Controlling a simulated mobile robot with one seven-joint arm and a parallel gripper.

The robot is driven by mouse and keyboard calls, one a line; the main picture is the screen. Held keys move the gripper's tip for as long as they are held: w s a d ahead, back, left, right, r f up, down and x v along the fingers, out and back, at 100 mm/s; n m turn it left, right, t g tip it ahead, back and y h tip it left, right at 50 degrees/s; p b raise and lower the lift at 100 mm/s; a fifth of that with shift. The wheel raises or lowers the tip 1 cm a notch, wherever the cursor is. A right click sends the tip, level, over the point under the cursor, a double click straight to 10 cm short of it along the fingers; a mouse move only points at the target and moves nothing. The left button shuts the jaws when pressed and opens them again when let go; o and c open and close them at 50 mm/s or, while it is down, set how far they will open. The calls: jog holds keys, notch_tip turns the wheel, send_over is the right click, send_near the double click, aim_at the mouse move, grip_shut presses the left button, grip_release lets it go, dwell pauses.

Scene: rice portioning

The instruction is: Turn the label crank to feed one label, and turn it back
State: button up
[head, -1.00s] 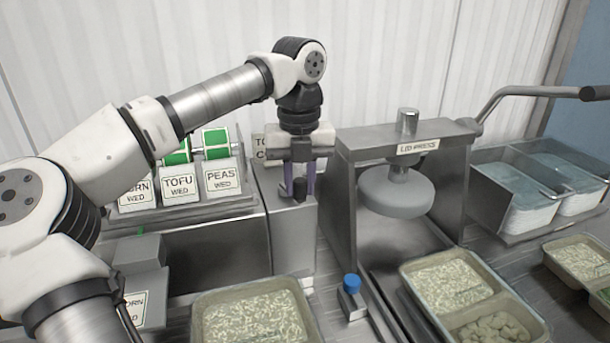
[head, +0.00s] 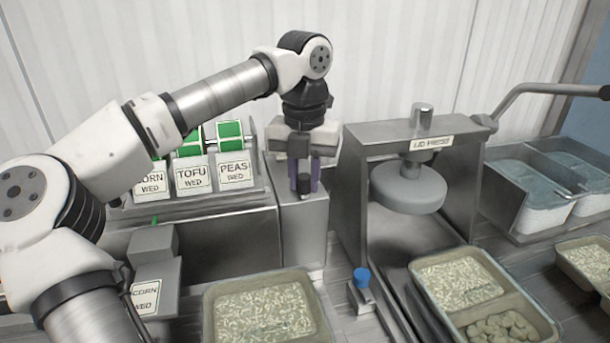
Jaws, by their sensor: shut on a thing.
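The label crank shows as a dark knob (head: 304,184) on top of a grey metal box (head: 304,228), right of the label dispenser (head: 190,205). My gripper (head: 304,180) points down over the box, its purple fingers shut on the knob. The rest of the crank is hidden by my gripper. The dispenser holds green label rolls (head: 230,136) behind cards reading CORN, TOFU and PEAS, each with WED. A label reading CORN WED (head: 146,298) shows on the grey block at the lower left, partly behind my arm.
The lid press (head: 415,150) stands close on the right of the crank box. A rice tray (head: 212,325) is in front, a divided tray (head: 545,325) at lower right. A blue-topped knob (head: 361,277) stands between them. Bins of lids (head: 515,210) are far right.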

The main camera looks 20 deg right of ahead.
aim_at(304, 176)
jog(key=o, duration=1)
notch_tip(304, 176, up, 14)
jog(key=shift+f+p, duration=0.1)
jog(key=shift+p, duration=0.5)
